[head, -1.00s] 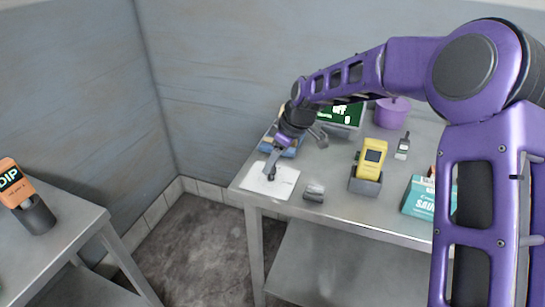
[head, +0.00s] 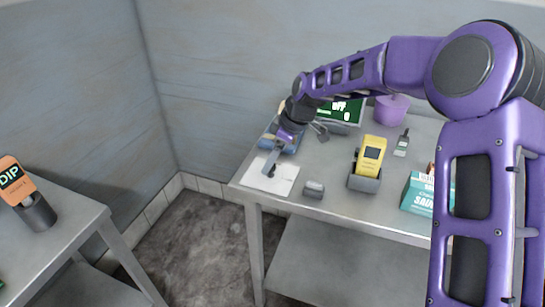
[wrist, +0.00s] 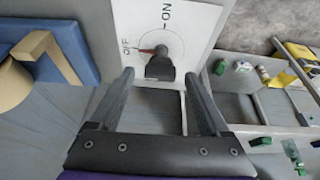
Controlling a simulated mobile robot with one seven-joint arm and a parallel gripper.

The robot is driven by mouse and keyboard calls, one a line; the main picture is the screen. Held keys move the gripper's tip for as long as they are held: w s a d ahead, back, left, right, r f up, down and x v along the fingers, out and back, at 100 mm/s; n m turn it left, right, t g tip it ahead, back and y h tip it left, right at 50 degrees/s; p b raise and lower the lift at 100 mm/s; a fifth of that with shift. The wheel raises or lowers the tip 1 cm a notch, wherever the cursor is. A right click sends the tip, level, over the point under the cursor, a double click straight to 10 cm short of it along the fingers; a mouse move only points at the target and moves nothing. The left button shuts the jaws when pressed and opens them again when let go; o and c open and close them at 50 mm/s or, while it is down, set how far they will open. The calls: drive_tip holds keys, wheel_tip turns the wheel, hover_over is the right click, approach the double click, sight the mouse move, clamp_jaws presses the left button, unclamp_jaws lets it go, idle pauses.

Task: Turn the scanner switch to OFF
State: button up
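The scanner switch is a dark knob (wrist: 160,68) on a white plate (wrist: 200,18) marked ON and OFF. Its red pointer is turned to the OFF mark in the wrist view. The plate (head: 284,183) lies at the table's front left corner in the head view. My gripper (wrist: 158,84) is open and empty, with its fingertips apart on either side of the knob's near end. In the head view my gripper (head: 268,168) is over the plate and largely hides the knob. A yellow scanner (head: 371,156) stands in a grey cradle (head: 364,182).
A dark green screen (head: 345,110) behind my wrist shows OFF, partly hidden. A purple pot (head: 391,108), a small grey device (head: 402,144), a teal box (head: 418,192) and a small grey block (head: 314,189) stand on the metal table (head: 330,208). A blue item is partly hidden by my wrist.

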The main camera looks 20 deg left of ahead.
drive_tip(key=p+v, duration=0.1)
drive_tip(key=v, duration=1.6)
drive_tip(key=shift+d+r, duration=0.15)
